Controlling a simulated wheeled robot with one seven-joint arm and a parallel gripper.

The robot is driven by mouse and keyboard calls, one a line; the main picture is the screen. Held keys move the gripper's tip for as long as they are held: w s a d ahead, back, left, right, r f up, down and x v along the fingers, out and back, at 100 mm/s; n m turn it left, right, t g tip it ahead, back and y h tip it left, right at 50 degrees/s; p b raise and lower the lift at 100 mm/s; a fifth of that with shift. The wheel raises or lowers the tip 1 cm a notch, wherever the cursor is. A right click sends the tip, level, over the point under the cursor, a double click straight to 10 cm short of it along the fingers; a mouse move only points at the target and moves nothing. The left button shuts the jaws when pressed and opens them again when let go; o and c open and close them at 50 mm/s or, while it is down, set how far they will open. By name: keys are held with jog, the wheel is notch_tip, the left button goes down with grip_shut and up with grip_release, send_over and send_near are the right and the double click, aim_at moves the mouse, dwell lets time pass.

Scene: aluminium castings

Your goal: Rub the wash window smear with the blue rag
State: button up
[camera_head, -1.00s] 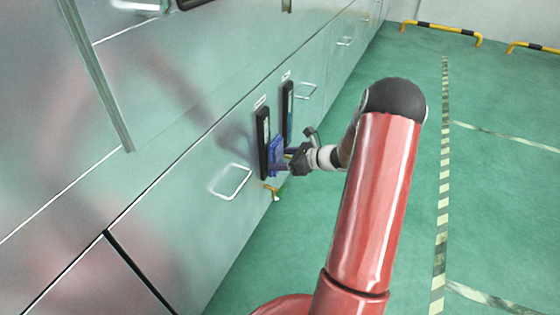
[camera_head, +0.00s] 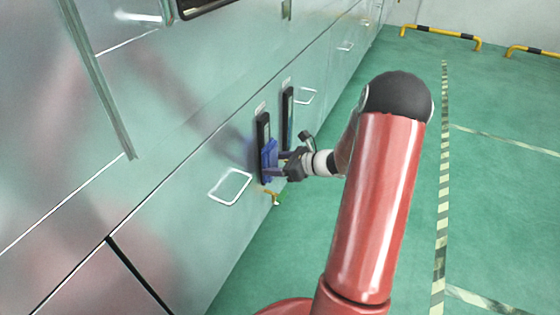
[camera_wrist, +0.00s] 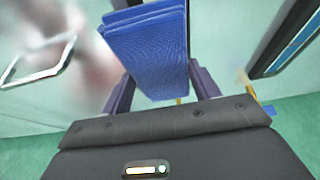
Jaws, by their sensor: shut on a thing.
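My gripper (camera_head: 279,162) is shut on the folded blue rag (camera_head: 269,154) and holds it at the front of the nearer of two dark-framed upright windows (camera_head: 263,128) in the metal cabinet wall. In the wrist view the blue rag (camera_wrist: 150,50) hangs between the two fingers (camera_wrist: 163,92) and covers what is behind it. The farther window (camera_head: 287,115) stands just beyond, and a dark-framed window also shows at the right of the wrist view (camera_wrist: 290,40). I cannot make out a smear; the rag and gripper hide part of the nearer window. Whether the rag touches the glass is hard to tell.
A square wire handle (camera_head: 230,187) sticks out of the wall left of the nearer window. A yellow valve (camera_head: 271,196) is just below it. The green floor (camera_head: 500,200) to the right is open, with yellow-black barriers (camera_head: 440,36) far back.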

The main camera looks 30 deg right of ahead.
aim_at(273, 157)
jog(key=shift+s+a+r, duration=0.1)
jog(key=shift+a, duration=0.15)
jog(key=shift+r+p, duration=1.1)
jog(key=shift+r, duration=0.45)
jog(key=shift+w+d+f, duration=0.1)
jog(key=shift+w+d, duration=0.55)
jog(key=shift+d, duration=0.2)
jog(key=shift+w+d, duration=0.6)
jog(key=shift+d, duration=0.2)
jog(key=s+d, duration=0.3)
jog(key=s, duration=0.1)
jog(key=shift+s+d, duration=0.35)
jog(key=shift+s, duration=0.05)
jog(key=shift+s+d, duration=0.95)
jog(key=shift+s, duration=0.25)
jog(key=shift+a, duration=0.1)
